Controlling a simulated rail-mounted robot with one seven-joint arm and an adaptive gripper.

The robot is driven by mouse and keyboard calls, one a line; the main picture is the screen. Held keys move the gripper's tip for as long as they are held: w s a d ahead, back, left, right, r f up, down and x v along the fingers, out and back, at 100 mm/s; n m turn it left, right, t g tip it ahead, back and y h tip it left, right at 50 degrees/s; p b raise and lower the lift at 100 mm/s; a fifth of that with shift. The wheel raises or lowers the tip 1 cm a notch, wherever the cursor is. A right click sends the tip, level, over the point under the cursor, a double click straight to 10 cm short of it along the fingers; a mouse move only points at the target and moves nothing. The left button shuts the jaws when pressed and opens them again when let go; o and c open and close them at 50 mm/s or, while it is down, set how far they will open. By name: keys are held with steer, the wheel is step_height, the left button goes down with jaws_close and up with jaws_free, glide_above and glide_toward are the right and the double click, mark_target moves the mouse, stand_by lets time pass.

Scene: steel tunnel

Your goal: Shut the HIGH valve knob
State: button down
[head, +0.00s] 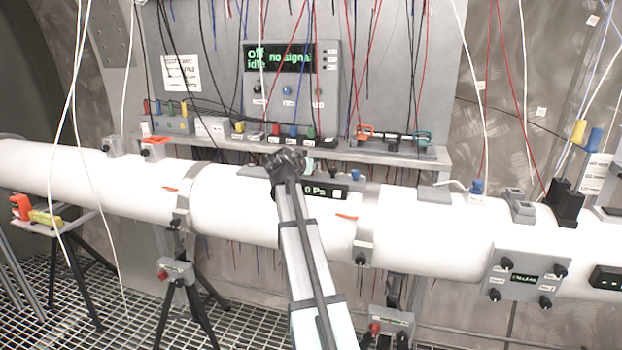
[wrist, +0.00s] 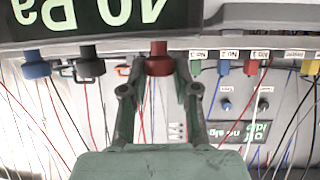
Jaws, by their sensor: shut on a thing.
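A dark gauge box with a green pressure readout in Pa (head: 327,189) sits on top of the white pipe. In the wrist view the gauge box (wrist: 40,20) is upside down, with a red knob (wrist: 158,58), a dark knob (wrist: 90,66) and a blue-grey knob (wrist: 35,66) along its edge. My gripper (wrist: 158,78) has its fingers on either side of the red knob and is shut on it. I cannot read a HIGH label.
A control panel (head: 291,85) reading "Off idle no signal" stands behind. A shelf (head: 400,155) with coloured connectors runs behind the pipe (head: 235,217). Thin cables hang in front of and around the panel. Tripods (head: 185,300) stand on the grating below.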

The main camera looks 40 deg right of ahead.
steer(key=m+g+b, duration=0.2)
steer(key=w+m+g+h+b, duration=0.1)
steer(key=m+g+b, duration=0.1)
steer(key=g+b, duration=0.1)
steer(key=shift+f+m+h+b, duration=0.2)
steer(key=shift+m+h+b, duration=0.1)
steer(key=shift+r+m+g+b, duration=0.1)
steer(key=shift+m+g+b, duration=1.05)
steer(key=shift+m+g, duration=0.6)
steer(key=shift+s+a+g, duration=0.1)
steer(key=shift+g, duration=0.35)
steer(key=c, duration=0.9)
jaws_free()
steer(key=shift+o, duration=0.2)
steer(key=v, duration=1.2)
steer(key=shift+r, duration=0.15)
